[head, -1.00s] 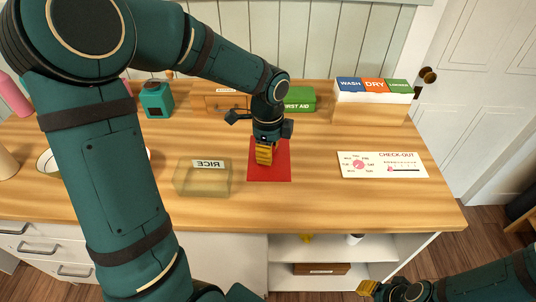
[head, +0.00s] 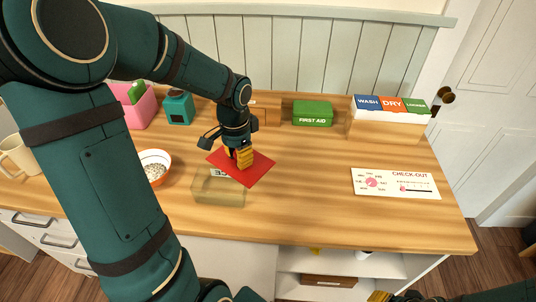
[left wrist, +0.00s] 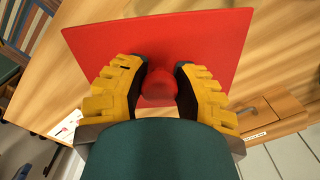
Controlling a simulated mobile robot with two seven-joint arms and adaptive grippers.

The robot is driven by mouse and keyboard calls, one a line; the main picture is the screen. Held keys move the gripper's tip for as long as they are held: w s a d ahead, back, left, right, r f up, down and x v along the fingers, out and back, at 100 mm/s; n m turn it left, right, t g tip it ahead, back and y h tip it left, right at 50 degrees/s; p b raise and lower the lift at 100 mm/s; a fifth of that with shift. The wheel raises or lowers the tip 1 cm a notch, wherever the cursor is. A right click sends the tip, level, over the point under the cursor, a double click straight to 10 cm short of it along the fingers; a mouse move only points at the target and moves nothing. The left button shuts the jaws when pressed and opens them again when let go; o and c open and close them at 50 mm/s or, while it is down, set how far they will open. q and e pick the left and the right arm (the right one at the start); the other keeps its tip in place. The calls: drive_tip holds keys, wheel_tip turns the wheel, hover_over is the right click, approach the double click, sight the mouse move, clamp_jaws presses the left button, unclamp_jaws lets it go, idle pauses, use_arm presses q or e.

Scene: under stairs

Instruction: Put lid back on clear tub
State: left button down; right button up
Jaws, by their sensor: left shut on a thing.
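The clear tub (head: 219,193) with its RICE label stands on the wooden counter, left of centre in the head view. The red lid (head: 258,170) is a flat square, tilted and raised off the counter, with one edge over the back of the tub. My left gripper (head: 243,160) is shut on the lid's round red knob, which shows between the yellow fingers in the left wrist view (left wrist: 159,88). The lid's far side and the back of the tub's rim are partly hidden. My right gripper (head: 379,297) is at the bottom edge, mostly out of frame.
A bowl (head: 156,166) of small pale pieces stands left of the tub. The counter between is clear.

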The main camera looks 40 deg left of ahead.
sight(216, 163)
use_arm(q)
drive_tip(key=s+a+n, duration=0.1)
drive_tip(key=s+a+r+n, duration=0.1)
drive_tip(key=n, duration=0.1)
drive_tip(key=s+a+n+p, duration=0.1)
drive_tip(key=n, duration=0.1)
drive_tip(key=shift+s+a+r, duration=0.25)
drive_tip(key=shift+s+a, duration=0.1)
drive_tip(key=shift+a, duration=0.05)
drive_tip(key=shift+s+a+n, duration=0.25)
drive_tip(key=shift+s+n, duration=0.05)
drive_tip(key=shift+n, duration=0.4)
drive_tip(key=shift+f+b, duration=0.45)
drive_tip(key=shift+f, duration=0.25)
drive_tip(key=shift+f+b, duration=1.8)
drive_tip(key=shift+f, duration=0.5)
drive_tip(key=shift+f+b, duration=0.6)
drive_tip(key=shift+f, duration=0.4)
unclamp_jaws()
